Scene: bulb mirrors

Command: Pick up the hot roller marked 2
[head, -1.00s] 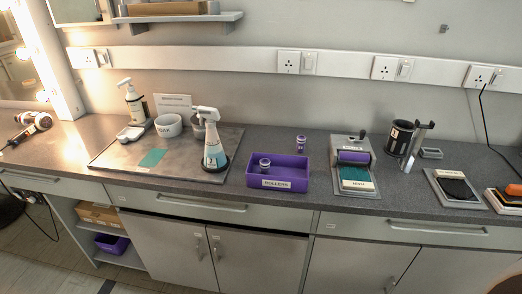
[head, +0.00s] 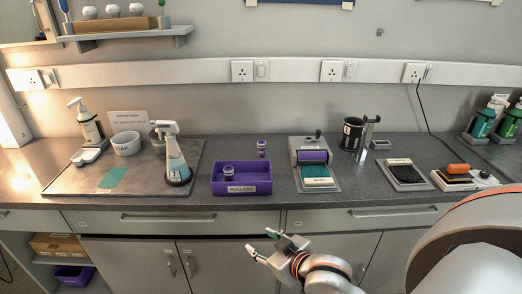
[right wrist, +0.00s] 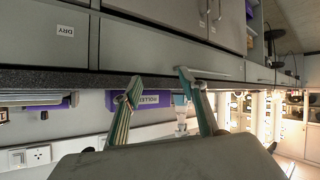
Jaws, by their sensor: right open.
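One purple roller with a pale top (head: 262,148) stands upright on the counter behind the purple tray. Another purple-and-white roller (head: 228,170) stands inside the tray (head: 241,189), which is labelled ROLLERS. A purple cylinder (head: 313,157) lies in a grey holder. The numbers on the rollers are too small to read. My right gripper (head: 261,243) is open and empty, in front of the cabinets and below the counter edge, near the tray. In the right wrist view, its spread fingers (right wrist: 159,78) frame the upside-down tray label (right wrist: 152,99). My left gripper is not in view.
Left of the tray, a spray bottle (head: 176,160) stands on a grey mat (head: 65,185). Right are the grey holder (head: 322,185), a black cup (head: 352,134) and a black pad (head: 405,172). The counter edge lies between my gripper and the tray.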

